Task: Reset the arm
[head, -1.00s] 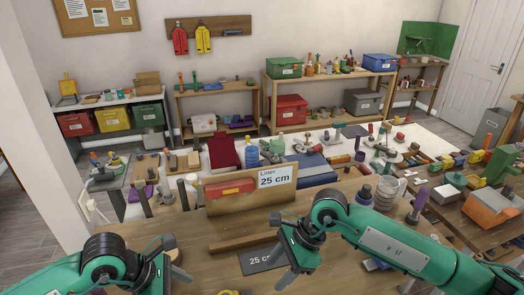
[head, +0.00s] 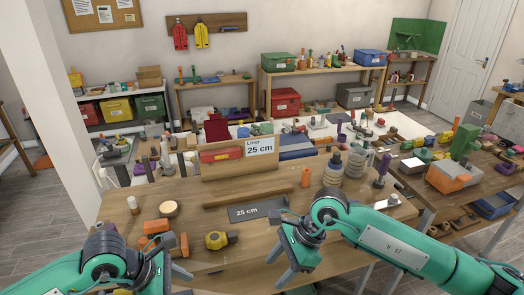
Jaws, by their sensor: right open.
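My right arm, green with black joints, comes in from the right. Its gripper (head: 281,264) is open, with nothing between its fingers, and shows over the near edge of the wooden table (head: 218,258). My left arm comes in at the lower left. Its gripper (head: 172,272) is partly cut off by the bottom edge, and its jaws do not show clearly. Both grippers are apart from the objects on the table.
On the table are a yellow tape measure (head: 219,240), orange blocks (head: 156,226), a dark "25 cm" plate (head: 257,210) and a wooden holder (head: 220,171) with a red case (head: 221,155). Stacked rings (head: 332,172) stand to the right. Shelves line the back wall.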

